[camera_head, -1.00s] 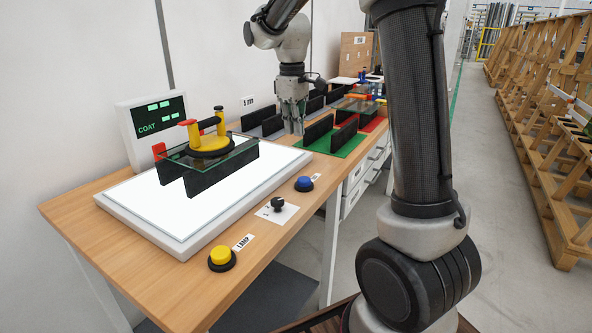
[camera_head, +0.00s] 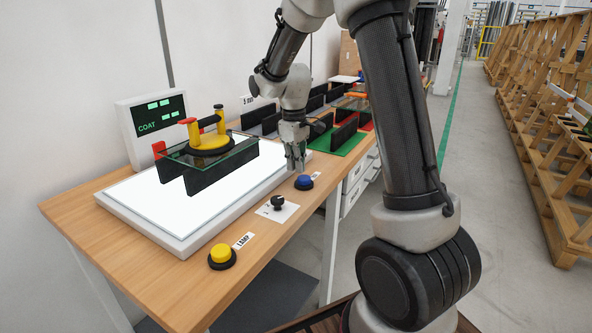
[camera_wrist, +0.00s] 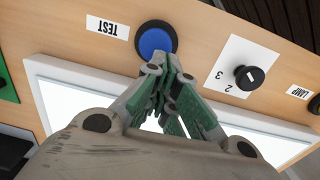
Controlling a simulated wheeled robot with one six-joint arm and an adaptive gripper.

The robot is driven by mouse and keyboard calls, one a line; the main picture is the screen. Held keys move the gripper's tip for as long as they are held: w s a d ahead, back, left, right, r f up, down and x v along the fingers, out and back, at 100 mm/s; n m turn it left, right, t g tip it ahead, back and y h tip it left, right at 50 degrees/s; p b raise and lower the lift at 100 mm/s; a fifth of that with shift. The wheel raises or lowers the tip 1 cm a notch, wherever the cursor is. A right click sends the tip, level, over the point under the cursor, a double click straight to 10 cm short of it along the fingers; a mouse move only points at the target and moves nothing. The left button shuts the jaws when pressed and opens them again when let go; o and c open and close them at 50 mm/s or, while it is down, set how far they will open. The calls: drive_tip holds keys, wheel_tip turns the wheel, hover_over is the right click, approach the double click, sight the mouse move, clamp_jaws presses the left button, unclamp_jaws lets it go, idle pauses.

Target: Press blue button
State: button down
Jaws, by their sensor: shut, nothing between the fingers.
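The blue button (camera_head: 304,182) is a blue cap in a black ring on the wooden table's front edge. It also shows in the wrist view (camera_wrist: 154,43), beside a label reading TEST (camera_wrist: 107,27). My gripper (camera_head: 295,167) points down just behind and above the button in the head view. In the wrist view my gripper's fingertips (camera_wrist: 166,62) are together and overlap the button's lower edge in the picture. I cannot tell whether they touch it. The gripper is shut and empty.
A black selector knob (camera_head: 278,202) on a white plate and a yellow button (camera_head: 221,255) labelled LAMP sit along the same edge. A white lit panel (camera_head: 150,212) carries a glass sheet on black supports with a yellow suction lifter (camera_head: 209,143). Green mat (camera_head: 347,143) with black racks lies behind.

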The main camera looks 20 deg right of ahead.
sight(297, 183)
drive_tip(key=shift+f, duration=1.05)
drive_tip(key=shift+f, duration=0.8)
drive_tip(key=shift+s+f, duration=0.25)
drive_tip(key=shift+f, duration=0.05)
drive_tip(key=shift+w+r, duration=0.1)
drive_tip(key=shift+r, duration=0.25)
wheel_tip(297, 183, up, 14)
drive_tip(key=shift+w+a+r, duration=0.15)
drive_tip(key=shift+w+a, duration=0.05)
drive_tip(key=shift+a, duration=0.05)
